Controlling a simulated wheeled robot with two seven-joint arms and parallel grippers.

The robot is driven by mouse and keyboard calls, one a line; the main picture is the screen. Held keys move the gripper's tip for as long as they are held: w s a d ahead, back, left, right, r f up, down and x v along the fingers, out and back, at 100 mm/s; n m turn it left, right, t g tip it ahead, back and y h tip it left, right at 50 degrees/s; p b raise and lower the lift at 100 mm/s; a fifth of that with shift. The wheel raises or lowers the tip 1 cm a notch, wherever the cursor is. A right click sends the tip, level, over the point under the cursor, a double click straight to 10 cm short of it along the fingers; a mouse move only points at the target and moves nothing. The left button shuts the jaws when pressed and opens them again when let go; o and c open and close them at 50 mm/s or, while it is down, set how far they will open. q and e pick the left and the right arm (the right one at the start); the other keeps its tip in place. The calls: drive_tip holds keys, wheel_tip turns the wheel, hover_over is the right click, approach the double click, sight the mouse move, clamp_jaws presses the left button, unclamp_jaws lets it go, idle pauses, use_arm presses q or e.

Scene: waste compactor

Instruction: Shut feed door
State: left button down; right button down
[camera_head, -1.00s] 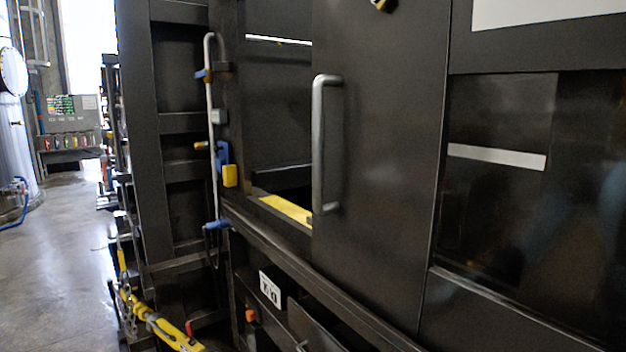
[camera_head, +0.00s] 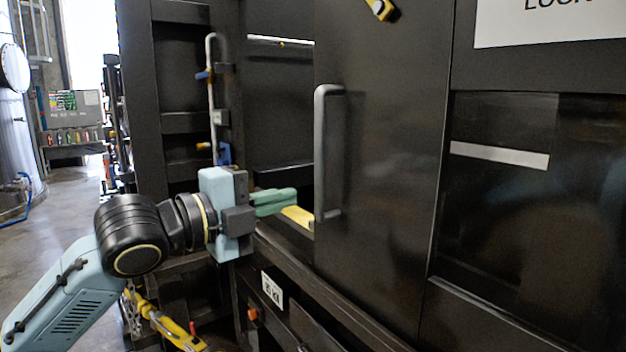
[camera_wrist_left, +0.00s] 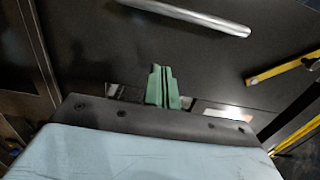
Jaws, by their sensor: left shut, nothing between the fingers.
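The feed door (camera_head: 385,150) is a dark sliding panel with a vertical grey bar handle (camera_head: 328,150) near its left edge. A dark opening (camera_head: 280,110) shows to the left of the door, with a yellow strip on its sill. My left gripper (camera_head: 296,197) has green fingers, shut and empty, pointing right in front of the opening. Its tips are left of the handle's lower part; I cannot tell whether they touch anything. In the left wrist view the green fingers (camera_wrist_left: 163,86) are together, and the handle (camera_wrist_left: 190,15) lies beyond them, apart. My right gripper is not in view.
A pale vertical rod (camera_head: 212,90) with blue fittings stands left of the opening. A yellow tool-like part (camera_head: 165,325) is low at the left. A dark frame with a white label (camera_head: 272,289) runs below the door. Open floor (camera_head: 75,200) lies far left.

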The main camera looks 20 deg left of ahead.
sight(316, 183)
use_arm(q)
drive_tip(key=w+p, duration=0.1)
drive_tip(key=w, duration=0.2)
drive_tip(key=w+d, duration=0.1)
drive_tip(key=w, duration=0.2)
drive_tip(key=w+d+p, duration=0.1)
drive_tip(key=w, duration=0.2)
drive_tip(key=shift+w+p, duration=0.3)
drive_tip(key=shift+w+a, duration=0.35)
drive_tip(key=shift+a, duration=0.15)
